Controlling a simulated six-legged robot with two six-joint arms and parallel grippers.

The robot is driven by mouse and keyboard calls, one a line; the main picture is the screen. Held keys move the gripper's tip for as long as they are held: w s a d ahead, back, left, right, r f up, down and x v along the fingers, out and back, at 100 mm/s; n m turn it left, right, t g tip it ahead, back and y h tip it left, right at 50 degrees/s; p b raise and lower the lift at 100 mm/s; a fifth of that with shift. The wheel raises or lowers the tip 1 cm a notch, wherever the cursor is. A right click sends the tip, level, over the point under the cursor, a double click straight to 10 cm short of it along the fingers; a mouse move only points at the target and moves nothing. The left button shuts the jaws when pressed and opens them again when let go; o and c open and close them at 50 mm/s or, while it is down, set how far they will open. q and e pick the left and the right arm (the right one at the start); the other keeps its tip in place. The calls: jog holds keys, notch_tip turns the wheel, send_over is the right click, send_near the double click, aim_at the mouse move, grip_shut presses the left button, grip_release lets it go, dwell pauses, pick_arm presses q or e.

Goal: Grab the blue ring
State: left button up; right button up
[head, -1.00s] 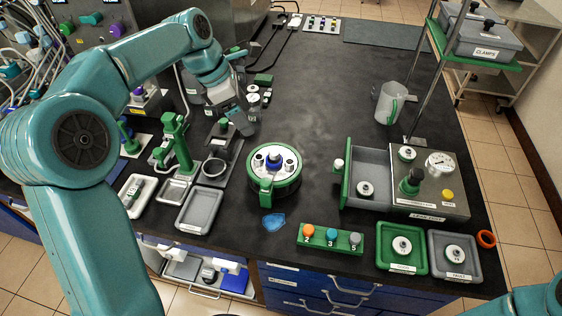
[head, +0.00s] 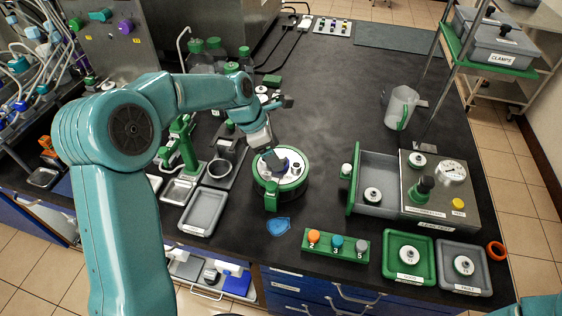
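A round green-rimmed device with a white top (head: 299,184) stands on the dark bench near the middle of the head view. A small blue part at the centre of its top, seen earlier, is now mostly hidden behind my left gripper (head: 274,160); I cannot make out whether it is a ring. The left gripper comes in from the left and points down over this top. Its finger opening is too small and covered to judge, and contact is unclear. My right gripper is out of view; only part of that arm shows at the bottom right corner.
A green block with coloured knobs (head: 335,245), a green tray (head: 388,262) and a grey tray (head: 485,278) lie along the front edge. An orange ring (head: 497,251) lies at right. A steel device with a gauge (head: 435,215) stands behind. Mid-back bench is clear.

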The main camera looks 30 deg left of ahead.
pick_arm(q)
jog(key=x, duration=0.3)
jog(key=shift+w+a+f, duration=0.15)
jog(key=shift+w+f, duration=0.05)
jog(key=shift+f, duration=0.05)
jog(key=shift+s+r, duration=0.1)
jog(key=shift+s, duration=0.05)
jog(key=c, duration=1.1)
